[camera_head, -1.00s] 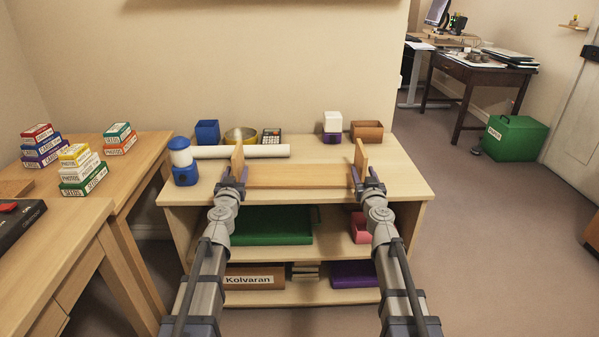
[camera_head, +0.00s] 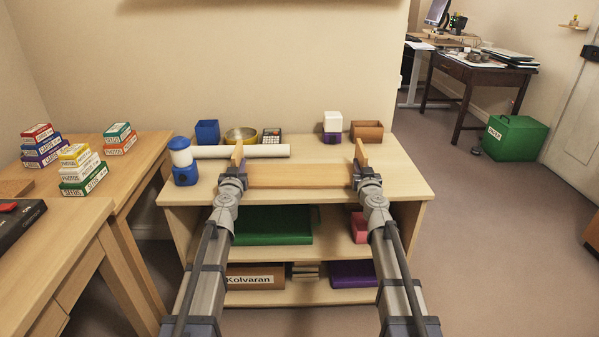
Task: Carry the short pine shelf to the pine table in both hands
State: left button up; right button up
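The short pine shelf (camera_head: 298,175), a plain board with a raised upright piece at each end, is at the top of the pale wood shelf unit (camera_head: 410,183), near its front edge. My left gripper (camera_head: 236,172) is at its left end and my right gripper (camera_head: 363,171) at its right end. Both look shut on the ends, with the fingers partly hidden by the wrists. I cannot see clear space under the board. A pine table (camera_head: 148,150) stands at the left with stacked small boxes on it.
A white roll (camera_head: 240,151), a blue-and-white lantern-like object (camera_head: 184,162), a blue cup (camera_head: 207,132), a calculator (camera_head: 271,136) and a brown box (camera_head: 367,131) lie behind or beside the board. A nearer wooden desk (camera_head: 50,260) is at left.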

aim_at(237, 147)
pick_arm(q)
grip_shut()
pick_arm(e)
grip_shut()
dwell(0.5)
pick_arm(q)
jog(key=shift+r, duration=0.15)
pick_arm(e)
jog(key=shift+r, duration=0.1)
